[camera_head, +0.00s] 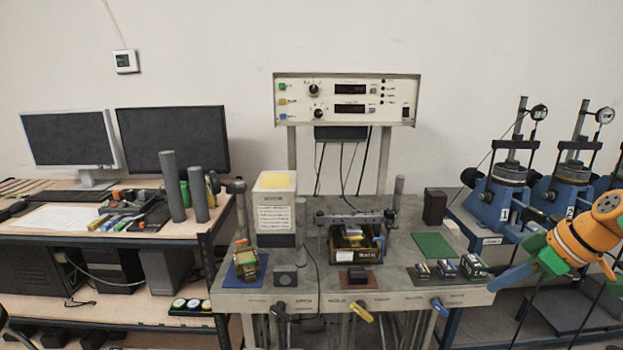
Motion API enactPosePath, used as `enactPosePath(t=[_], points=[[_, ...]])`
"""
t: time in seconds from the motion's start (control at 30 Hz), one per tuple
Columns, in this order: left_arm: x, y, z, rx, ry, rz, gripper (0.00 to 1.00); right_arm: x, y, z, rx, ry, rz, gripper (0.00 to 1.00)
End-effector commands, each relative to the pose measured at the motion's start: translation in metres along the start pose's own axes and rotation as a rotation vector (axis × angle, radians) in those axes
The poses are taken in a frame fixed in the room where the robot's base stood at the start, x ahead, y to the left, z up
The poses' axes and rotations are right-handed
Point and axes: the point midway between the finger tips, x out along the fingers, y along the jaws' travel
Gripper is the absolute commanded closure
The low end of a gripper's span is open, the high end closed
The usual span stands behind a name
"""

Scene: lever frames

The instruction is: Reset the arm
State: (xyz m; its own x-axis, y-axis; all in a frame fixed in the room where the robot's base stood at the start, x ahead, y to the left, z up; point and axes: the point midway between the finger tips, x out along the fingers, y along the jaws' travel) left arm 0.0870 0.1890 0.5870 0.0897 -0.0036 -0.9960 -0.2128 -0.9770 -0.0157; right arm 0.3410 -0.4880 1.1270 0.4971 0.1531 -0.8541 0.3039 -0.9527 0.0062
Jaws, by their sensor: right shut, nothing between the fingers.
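My right arm (590,228), orange with green and blue parts, comes in from the right edge. My right gripper (496,285) is at its blue end, shut and empty, near the right front corner of the grey workbench (320,298). My left gripper is out of view. Three levers hang along the bench's front edge: a black one (279,311), a yellow one (361,312) and a blue one (440,307). The right gripper is to the right of the blue lever and apart from it.
A control panel (346,100) stands above the bench. A wooden desk (80,226) with monitors is on the left. Blue test machines (500,200) stand at right behind my arm.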

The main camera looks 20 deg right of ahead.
Motion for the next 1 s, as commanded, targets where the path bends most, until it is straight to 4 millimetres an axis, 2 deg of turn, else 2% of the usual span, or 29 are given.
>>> enactPosePath(t=[0.17,0.27,0.33,0.47,0.53,0.6,0.67,0.7,0.77,0.8,0.87,0.9,1.0], points=[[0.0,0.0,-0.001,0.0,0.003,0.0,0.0,0.057,0.017,0.015,-0.055,0.16,0.005,1.0],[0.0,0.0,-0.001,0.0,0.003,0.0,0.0,0.096,0.025,0.031,-0.075,0.252,0.043,1.0],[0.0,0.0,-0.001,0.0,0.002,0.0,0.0,0.128,0.03,0.049,-0.077,0.306,0.087,1.0],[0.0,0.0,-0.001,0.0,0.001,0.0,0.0,0.2,0.025,0.106,-0.044,0.345,0.21,1.0],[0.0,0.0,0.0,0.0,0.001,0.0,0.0,0.241,0.009,0.149,-0.011,0.309,0.278,1.0],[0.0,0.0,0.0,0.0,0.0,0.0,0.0,0.277,-0.015,0.192,0.021,0.242,0.328,1.0],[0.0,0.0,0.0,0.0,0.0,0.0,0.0,0.304,-0.043,0.229,0.045,0.166,0.35,1.0],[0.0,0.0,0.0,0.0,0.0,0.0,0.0,0.32,-0.064,0.253,0.058,0.11,0.356,1.0],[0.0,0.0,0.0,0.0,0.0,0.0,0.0,0.34,-0.101,0.286,0.077,0.021,0.348,1.0],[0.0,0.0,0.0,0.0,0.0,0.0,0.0,0.351,-0.127,0.306,0.086,-0.039,0.335,1.0],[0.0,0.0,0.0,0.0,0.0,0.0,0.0,0.365,-0.17,0.334,0.096,-0.13,0.301,1.0],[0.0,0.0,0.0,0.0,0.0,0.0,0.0,0.372,-0.2,0.35,0.101,-0.188,0.272,1.0],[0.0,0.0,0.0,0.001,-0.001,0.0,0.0,0.381,-0.271,0.381,0.104,-0.314,0.186,1.0]])
